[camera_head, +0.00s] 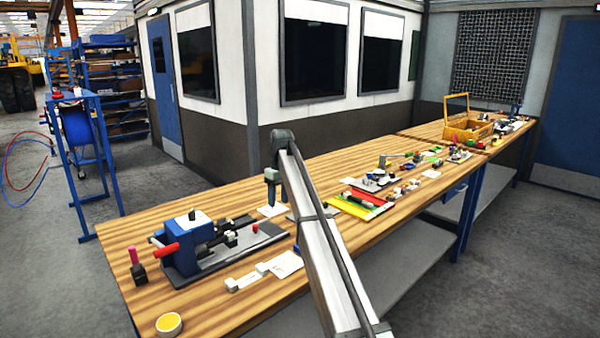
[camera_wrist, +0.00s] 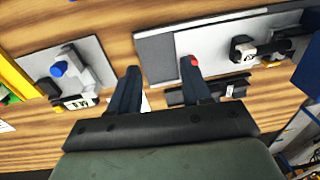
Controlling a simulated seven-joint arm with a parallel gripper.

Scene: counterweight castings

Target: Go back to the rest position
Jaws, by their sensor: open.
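My gripper (camera_head: 271,203) points down above the wooden workbench (camera_head: 190,287), to the right of the blue clamp-like device, in the head view. In the wrist view my gripper (camera_wrist: 160,75) has its two dark fingers spread apart with nothing held between them. Bare wood and part of a white card (camera_wrist: 146,101) show between and below the fingers. The right fingertip appears beside a small red knob (camera_wrist: 190,61) on a grey plate; I cannot tell whether they touch.
The blue device (camera_head: 190,238) with a red handle sits on a dark base plate at the bench's left. A black-and-pink object (camera_head: 135,262) and a yellow-topped round tub (camera_head: 169,323) stand near the left edge. Several small parts and a yellow open box (camera_head: 468,128) lie farther right.

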